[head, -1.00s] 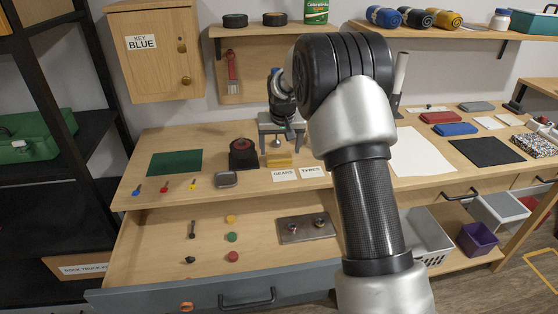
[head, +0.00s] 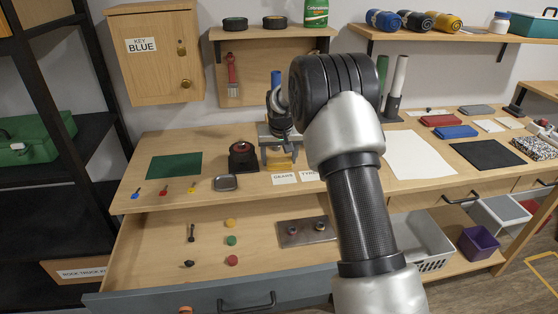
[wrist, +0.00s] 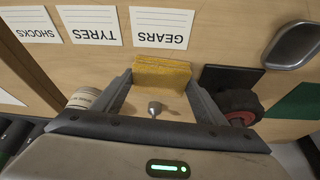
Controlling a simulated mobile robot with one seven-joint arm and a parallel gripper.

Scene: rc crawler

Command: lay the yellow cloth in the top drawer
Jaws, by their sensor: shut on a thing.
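The yellow cloth (head: 279,163) is a small folded block at the work table's back, behind the white label cards. My gripper (head: 280,158) reaches down over it, its fingers on either side. In the wrist view, the cloth (wrist: 161,75) sits between the fingertips of my gripper (wrist: 160,82), which is shut on it. I cannot tell whether it is clear of the table. The top drawer (head: 230,288) is pulled out below the table, with a grey front.
My forearm hides part of the table and the drawer's right end.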

